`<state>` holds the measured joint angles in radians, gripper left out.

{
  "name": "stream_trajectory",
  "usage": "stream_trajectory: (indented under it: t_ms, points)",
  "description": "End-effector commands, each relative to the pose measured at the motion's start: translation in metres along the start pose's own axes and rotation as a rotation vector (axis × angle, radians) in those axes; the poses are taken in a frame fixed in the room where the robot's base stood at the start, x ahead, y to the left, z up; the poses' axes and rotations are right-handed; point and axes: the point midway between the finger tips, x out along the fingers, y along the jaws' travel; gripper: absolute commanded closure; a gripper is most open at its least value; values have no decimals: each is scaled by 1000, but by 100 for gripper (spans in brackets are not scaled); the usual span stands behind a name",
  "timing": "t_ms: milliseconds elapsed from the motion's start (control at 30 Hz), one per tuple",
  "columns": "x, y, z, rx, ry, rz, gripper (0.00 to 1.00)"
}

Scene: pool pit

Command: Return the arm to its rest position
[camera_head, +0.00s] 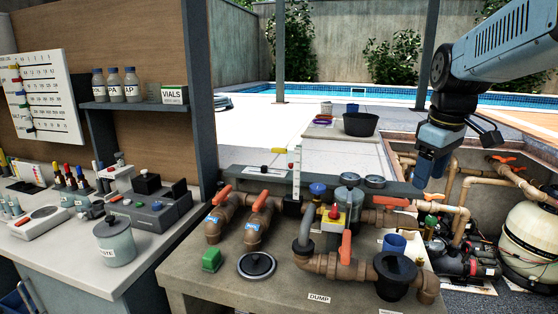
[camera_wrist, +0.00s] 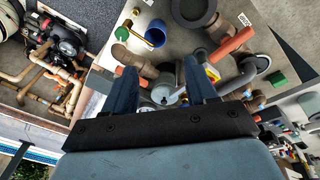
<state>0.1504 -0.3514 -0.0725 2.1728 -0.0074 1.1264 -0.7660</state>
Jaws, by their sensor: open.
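My arm (camera_head: 505,48) reaches in from the upper right of the head view. My gripper (camera_head: 428,178) hangs from it, pointing down, above the right end of the bench with the pipework. In the wrist view my gripper (camera_wrist: 161,72) shows two dark blue fingers spread apart, with no object held between them. Pipes and a round grey fitting show beyond and below the fingers. The gap between the fingertips and the pipework is hard to judge.
The pipe bench (camera_head: 190,275) carries brown pipes, orange valve handles (camera_head: 346,247), a black round fitting (camera_head: 395,275) and a blue cup (camera_head: 394,243). At right, a pit holds pipes and a cream tank (camera_head: 530,240). At left stands a counter (camera_head: 60,250) with test gear.

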Motion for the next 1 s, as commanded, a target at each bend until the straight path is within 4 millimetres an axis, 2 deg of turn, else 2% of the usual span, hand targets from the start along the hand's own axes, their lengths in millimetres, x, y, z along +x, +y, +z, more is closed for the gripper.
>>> stream_trajectory:
  t_ms: [33,300,500,700,1000]
  points:
    - [-2,-15,4,39,25,15,43]
    - [0,-80,27,301,162,62,43]
    - [8,-114,44,464,254,66,43]
    - [13,-127,52,541,296,60,43]
    - [13,-128,52,551,299,59,43]
